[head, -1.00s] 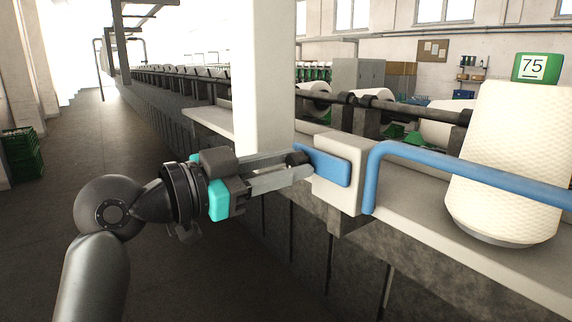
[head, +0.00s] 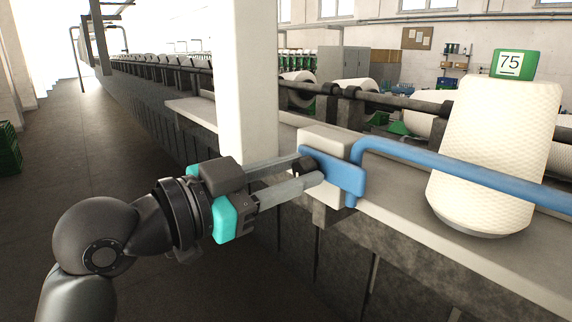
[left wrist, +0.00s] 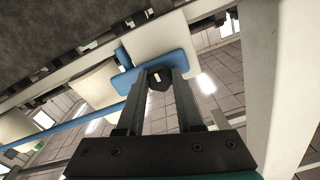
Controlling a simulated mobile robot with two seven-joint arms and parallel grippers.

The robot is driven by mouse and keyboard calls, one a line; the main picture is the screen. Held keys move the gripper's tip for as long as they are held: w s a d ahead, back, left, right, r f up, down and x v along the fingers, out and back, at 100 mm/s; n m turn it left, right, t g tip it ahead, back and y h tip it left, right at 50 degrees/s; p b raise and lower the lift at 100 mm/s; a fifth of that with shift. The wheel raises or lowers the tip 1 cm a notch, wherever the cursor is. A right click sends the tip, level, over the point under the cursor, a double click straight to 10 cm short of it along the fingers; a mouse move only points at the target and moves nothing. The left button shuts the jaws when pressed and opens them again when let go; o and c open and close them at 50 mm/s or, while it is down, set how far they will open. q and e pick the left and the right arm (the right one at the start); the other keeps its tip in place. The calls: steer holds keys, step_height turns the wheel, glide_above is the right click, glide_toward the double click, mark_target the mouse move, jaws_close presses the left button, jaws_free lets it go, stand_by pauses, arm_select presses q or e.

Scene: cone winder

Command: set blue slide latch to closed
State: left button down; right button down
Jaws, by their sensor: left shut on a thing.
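The blue slide latch (head: 347,179) is a flat blue plate in front of a cream block (head: 325,138) on the machine's edge. A dark knob (head: 305,166) stands out from the plate's left part. My left gripper (head: 309,171) comes in from the left, its two long grey fingers shut on this knob. The left wrist view shows the blue plate (left wrist: 178,64) behind the knob (left wrist: 160,76), which sits between the fingertips (left wrist: 161,82). The plate's right end lies by the bent end of the blue rail (head: 450,168). My right gripper is not in view.
A large cream yarn cone (head: 495,150) stands on the ledge at the right, before a green sign (head: 513,65) reading 75. A white post (head: 248,80) rises just behind my gripper.

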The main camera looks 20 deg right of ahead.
arm_select(q)
steer(key=shift+s+d, duration=0.1)
steer(key=shift+s, duration=0.05)
steer(key=c, duration=0.5)
jaws_free()
steer(key=shift+c, duration=0.2)
steer(key=shift+s+a, duration=0.15)
steer(key=shift+a, duration=0.4)
steer(key=b+v, duration=0.3)
steer(key=v, duration=1.1)
